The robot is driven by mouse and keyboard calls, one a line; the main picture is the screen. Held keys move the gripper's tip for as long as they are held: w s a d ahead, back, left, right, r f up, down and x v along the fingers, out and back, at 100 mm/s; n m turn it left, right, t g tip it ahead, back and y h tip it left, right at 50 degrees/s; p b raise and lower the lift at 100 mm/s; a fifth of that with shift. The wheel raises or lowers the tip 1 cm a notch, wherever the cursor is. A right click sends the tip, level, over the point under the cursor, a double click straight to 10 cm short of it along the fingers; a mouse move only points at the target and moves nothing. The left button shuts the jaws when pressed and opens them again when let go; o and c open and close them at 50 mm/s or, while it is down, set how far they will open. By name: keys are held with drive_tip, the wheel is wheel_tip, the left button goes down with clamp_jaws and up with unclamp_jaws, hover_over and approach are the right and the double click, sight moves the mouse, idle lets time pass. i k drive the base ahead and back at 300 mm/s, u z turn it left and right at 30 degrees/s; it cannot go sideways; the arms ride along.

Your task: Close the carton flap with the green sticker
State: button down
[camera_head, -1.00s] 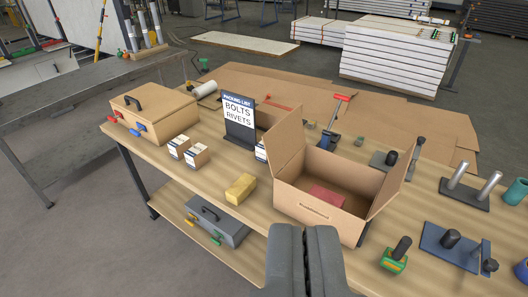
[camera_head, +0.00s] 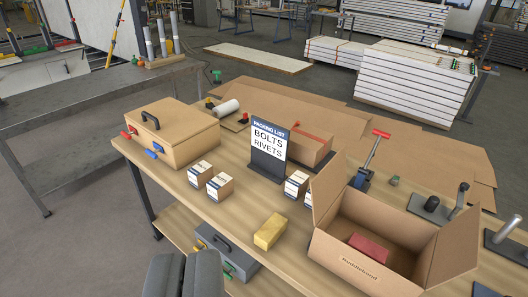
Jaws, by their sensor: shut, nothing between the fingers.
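The open cardboard carton (camera_head: 345,262) stands on the workbench at the right. Its left flap (camera_head: 338,186) stands up and leans outward, and its right flap (camera_head: 456,246) also stands up. A red block (camera_head: 368,247) lies inside. I see no green sticker on the faces of the flaps that show. My gripper (camera_head: 188,272) is at the bottom edge, left of the carton and apart from it. Its dark fingers are together and hold nothing.
A yellow block (camera_head: 269,231) lies left of the carton. A packing list sign (camera_head: 267,150), small boxes (camera_head: 220,186) and a lidded brown case (camera_head: 172,134) stand farther left. A red-handled tool (camera_head: 367,165) is behind the carton. Bare bench lies left of the yellow block.

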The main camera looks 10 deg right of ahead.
sight(325, 187)
drive_tip(key=u, duration=0.15)
drive_tip(key=i, duration=1.45)
drive_tip(key=z, duration=0.6)
